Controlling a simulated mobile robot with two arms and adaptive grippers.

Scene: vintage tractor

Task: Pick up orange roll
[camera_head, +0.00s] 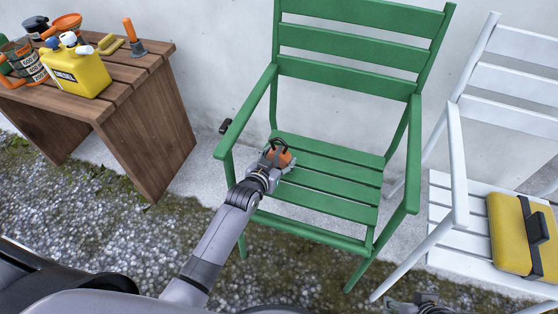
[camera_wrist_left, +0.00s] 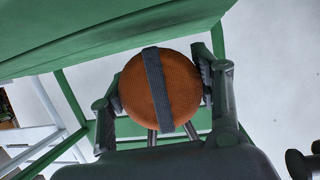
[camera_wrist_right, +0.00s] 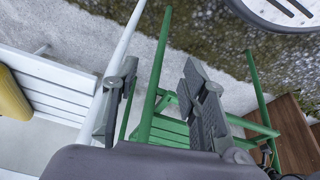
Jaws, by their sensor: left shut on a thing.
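The orange roll (camera_head: 285,159) is a round orange piece with a dark strap across its middle, seen clearly in the left wrist view (camera_wrist_left: 178,90). My left gripper (camera_head: 278,154) is shut on it, with one finger on each side of the roll. In the head view they are over the left part of the green chair's seat (camera_head: 335,190); I cannot tell whether the roll touches the slats. My right gripper (camera_wrist_right: 160,95) is open and empty, its fingers wide apart, and only partly shows at the bottom of the head view.
The green chair's armrests (camera_head: 245,112) flank the seat. A white chair (camera_head: 455,165) at the right holds a yellow case (camera_head: 508,232). A wooden table (camera_head: 125,95) at the left carries a yellow canister (camera_head: 80,72), an orange-handled tool (camera_head: 130,32) and several cans.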

